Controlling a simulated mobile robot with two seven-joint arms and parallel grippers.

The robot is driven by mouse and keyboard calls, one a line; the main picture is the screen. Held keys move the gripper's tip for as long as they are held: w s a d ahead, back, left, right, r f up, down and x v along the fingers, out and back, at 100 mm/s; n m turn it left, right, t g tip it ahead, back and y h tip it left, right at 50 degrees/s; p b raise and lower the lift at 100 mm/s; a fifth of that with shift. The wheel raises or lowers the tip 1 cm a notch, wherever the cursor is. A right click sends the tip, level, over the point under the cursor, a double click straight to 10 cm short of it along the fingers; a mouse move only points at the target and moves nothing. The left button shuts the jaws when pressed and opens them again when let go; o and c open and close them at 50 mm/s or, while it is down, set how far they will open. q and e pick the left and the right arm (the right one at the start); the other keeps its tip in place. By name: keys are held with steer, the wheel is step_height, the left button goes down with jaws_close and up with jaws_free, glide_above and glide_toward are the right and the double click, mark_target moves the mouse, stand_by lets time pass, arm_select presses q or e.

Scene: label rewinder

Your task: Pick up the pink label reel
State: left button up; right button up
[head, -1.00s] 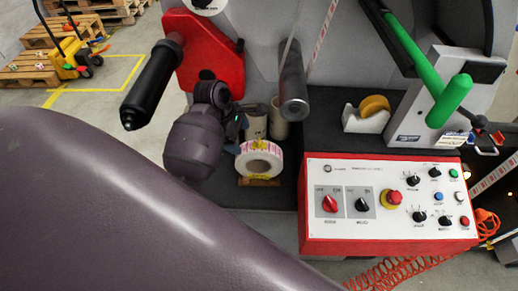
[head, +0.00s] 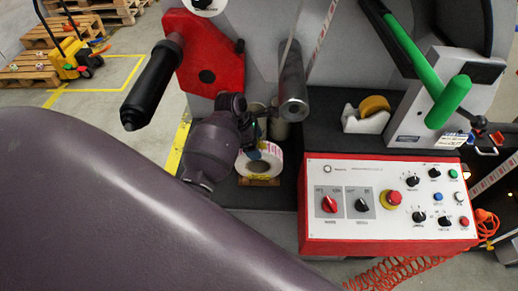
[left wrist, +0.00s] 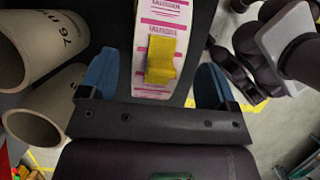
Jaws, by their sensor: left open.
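The pink label reel (head: 268,168) stands on edge on the dark deck in the head view, white-sided with a hollow core. In the left wrist view the reel (left wrist: 163,25) shows its pink-and-white printed labels, with a yellow strip on them. My left gripper (head: 254,146) is at the reel's upper left in the head view and covers part of it. In the left wrist view its two blue fingers are apart, one on each side of the reel (left wrist: 155,80), with a gap on both sides. My right gripper is in neither view.
A grey roller (head: 292,85) hangs behind the reel. The control panel (head: 390,240) is to its right, with a tape dispenser (head: 367,118) behind. A black spindle (head: 150,90) juts out at left.

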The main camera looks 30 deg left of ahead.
arm_select(q)
steer(key=shift+x, duration=1.5)
steer(key=shift+w, duration=0.1)
steer(key=shift+r, duration=0.1)
jaws_close()
